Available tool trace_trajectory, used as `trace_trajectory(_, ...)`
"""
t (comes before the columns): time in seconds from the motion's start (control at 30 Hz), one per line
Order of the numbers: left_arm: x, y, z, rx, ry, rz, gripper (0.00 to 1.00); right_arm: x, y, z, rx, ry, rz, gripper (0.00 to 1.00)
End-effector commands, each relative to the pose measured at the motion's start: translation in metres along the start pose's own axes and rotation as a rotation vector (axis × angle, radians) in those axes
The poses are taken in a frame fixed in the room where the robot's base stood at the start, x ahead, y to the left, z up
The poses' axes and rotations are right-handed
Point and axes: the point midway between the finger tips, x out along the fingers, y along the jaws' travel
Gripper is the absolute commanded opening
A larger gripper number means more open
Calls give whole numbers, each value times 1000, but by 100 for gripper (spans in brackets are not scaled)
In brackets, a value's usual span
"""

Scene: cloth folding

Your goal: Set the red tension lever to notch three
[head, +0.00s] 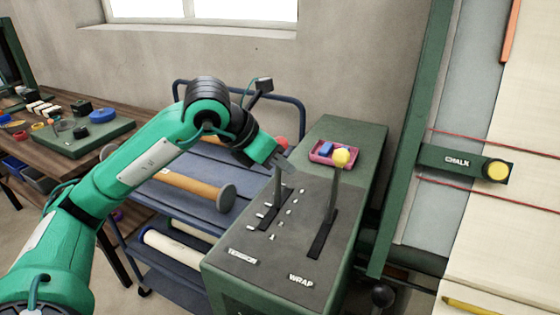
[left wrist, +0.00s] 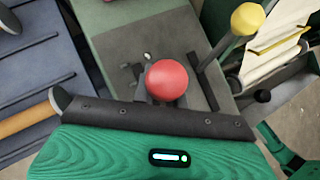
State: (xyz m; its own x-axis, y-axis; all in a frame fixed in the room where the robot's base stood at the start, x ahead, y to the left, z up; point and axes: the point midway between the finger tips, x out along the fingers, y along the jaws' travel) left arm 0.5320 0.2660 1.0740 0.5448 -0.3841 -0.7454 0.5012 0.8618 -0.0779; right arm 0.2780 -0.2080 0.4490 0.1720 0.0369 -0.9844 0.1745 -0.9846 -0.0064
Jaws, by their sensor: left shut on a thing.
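The red knob of the tension lever (head: 281,143) shows just above my left gripper (head: 284,161). The lever's dark stem runs down into a slot beside the TENSION label (head: 243,256) on the green console. My left gripper is shut on the lever, just below the knob. In the left wrist view the red knob (left wrist: 166,80) sits at the middle of the dark finger edge. I cannot tell which notch the lever is at. My right gripper is not in view.
The WRAP lever with a yellow knob (head: 341,156) stands close to the right. A pink tray (head: 316,158) with a blue item lies behind it. A blue cart (head: 160,200) with rolls stands left of the console. A CHALK holder (head: 457,161) is on the right.

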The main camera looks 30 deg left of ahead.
Motion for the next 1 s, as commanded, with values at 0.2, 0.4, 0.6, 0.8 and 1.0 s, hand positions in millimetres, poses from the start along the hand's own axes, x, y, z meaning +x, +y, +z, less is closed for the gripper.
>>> trace_trajectory(0.2,-6,-3,6,3,-20,-6,0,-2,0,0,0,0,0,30)
trace_trajectory(0.4,-6,-3,6,3,-20,-6,0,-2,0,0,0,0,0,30)
trace_trajectory(0.6,-6,-3,6,3,-20,-6,0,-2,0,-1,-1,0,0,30)
trace_trajectory(0.8,-6,-3,6,3,-20,-7,0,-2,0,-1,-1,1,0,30)
trace_trajectory(1.0,-5,-3,6,3,-18,-6,35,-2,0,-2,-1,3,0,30)
